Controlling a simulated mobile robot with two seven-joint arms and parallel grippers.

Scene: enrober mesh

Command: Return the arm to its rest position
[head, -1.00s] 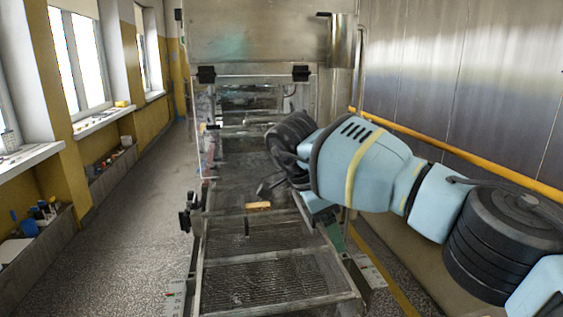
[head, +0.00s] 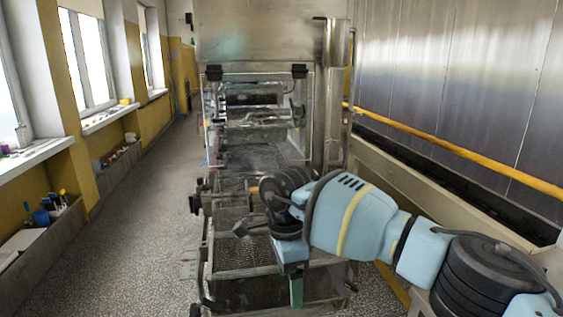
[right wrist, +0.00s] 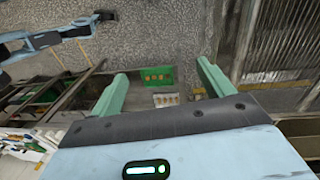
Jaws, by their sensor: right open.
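My right arm comes in from the right in the head view, stretched out over the near part of the mesh conveyor (head: 240,291). Its right gripper (head: 295,288) points down, with one green finger showing; the other is hidden. In the right wrist view the two green fingers of the right gripper (right wrist: 163,80) stand wide apart with nothing between them. My left gripper does not show clearly in any view. A light-blue, dark-jointed arm part crosses the top left of the wrist view.
The steel machine housing (head: 265,35) stands behind the conveyor. A yellow rail (head: 440,142) runs along the right wall. The wrist view shows a green tray (right wrist: 157,67) with orange pieces and a pale tray (right wrist: 166,99) below. The floor left of the conveyor (head: 150,215) is clear.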

